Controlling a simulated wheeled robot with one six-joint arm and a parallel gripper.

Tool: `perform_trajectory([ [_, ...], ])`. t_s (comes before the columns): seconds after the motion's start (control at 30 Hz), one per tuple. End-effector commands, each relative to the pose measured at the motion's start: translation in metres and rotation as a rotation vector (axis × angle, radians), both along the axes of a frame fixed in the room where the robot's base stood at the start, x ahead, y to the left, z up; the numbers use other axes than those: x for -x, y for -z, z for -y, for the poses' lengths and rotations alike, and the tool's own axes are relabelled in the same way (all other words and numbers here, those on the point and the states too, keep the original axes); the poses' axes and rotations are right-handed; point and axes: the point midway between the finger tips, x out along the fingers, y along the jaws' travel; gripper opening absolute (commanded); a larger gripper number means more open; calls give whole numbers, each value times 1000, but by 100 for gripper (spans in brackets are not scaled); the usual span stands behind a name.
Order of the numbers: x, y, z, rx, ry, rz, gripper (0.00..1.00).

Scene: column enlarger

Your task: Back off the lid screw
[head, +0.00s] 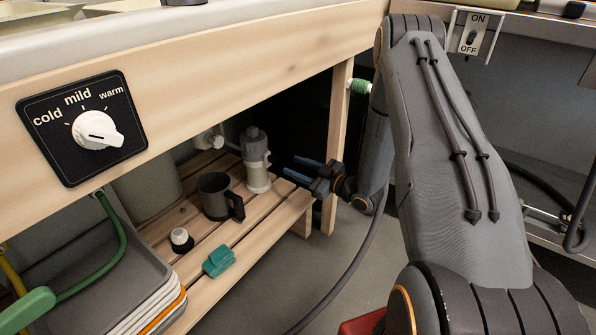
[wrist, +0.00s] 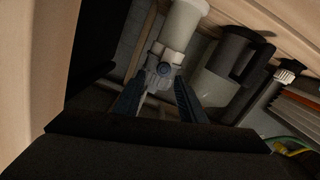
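A pale canister (head: 257,172) with a grey lid (head: 255,140) stands upright on the slatted shelf under the bench. In the wrist view the canister (wrist: 183,28) runs toward the top edge, and a small blue-grey knob, apparently the lid screw (wrist: 163,69), shows at its grey end. My gripper (head: 302,170) is right of the canister, its two blue fingers apart and pointing at it. In the wrist view the fingers of my gripper (wrist: 160,84) lie either side of the line to the knob. They look empty; I cannot tell how near they are to it.
A dark mug (head: 216,197), a white-topped dark jar (head: 181,240) and a teal block (head: 219,261) share the slatted shelf (head: 245,232). A wooden leg (head: 338,140) stands beside my gripper. The bench rail (head: 230,75) with a dial (head: 97,130) runs overhead. Stacked trays (head: 110,280) are left.

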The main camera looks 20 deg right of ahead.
Motion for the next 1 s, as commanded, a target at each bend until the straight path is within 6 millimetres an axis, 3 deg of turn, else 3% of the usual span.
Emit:
perform_trajectory([
  [0.27, 9, 6, -2, -50, -34, 56, 37],
  [1.0, -33, 6, -33, -47, -35, 54, 37],
])
